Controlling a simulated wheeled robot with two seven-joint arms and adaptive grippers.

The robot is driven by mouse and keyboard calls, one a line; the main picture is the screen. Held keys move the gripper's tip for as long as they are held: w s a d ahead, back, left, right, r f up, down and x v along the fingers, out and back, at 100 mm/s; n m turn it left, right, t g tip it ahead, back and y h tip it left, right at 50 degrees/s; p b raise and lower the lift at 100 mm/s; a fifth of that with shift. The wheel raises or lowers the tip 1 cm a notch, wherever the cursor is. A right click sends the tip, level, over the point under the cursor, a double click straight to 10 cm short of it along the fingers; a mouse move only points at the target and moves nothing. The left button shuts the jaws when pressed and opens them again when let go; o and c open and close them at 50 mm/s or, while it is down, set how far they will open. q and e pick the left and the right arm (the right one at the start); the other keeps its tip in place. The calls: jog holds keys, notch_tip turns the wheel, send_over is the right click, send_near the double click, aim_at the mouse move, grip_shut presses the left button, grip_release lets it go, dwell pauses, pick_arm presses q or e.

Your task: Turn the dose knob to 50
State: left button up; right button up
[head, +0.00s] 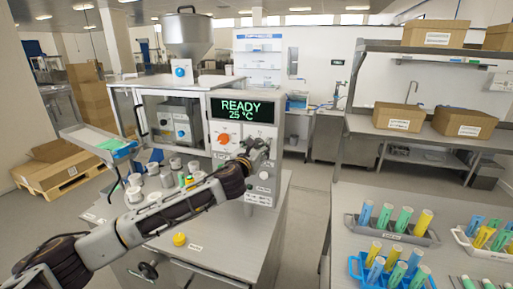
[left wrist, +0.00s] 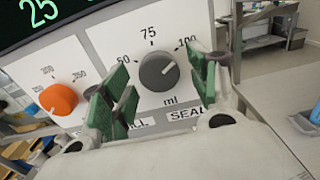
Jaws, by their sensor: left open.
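The grey dose knob (left wrist: 159,72) is on the white panel of the filling machine, under a scale marked 50, 75 and 100 with "ml" below. Its white pointer line slants to the upper right, roughly toward the 100 mark. My left gripper (left wrist: 157,92) is open, with one green-padded finger on each side of the knob; I cannot tell whether the pads touch it. In the head view my left gripper (head: 258,150) is at the panel and covers the dose knob. My right gripper is not in view.
An orange knob (left wrist: 58,99) with its own scale is left of the dose knob. The display (head: 241,110) reads READY 25 °C. Labels sit just below the knob. Jars (head: 153,184) and a yellow button (head: 179,239) are on the machine's table; racks of tubes (head: 391,229) stand at right.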

pick_arm(q)
jog(key=shift+c, duration=0.4)
jog(key=c, duration=0.9)
jog(key=shift+c, duration=0.2)
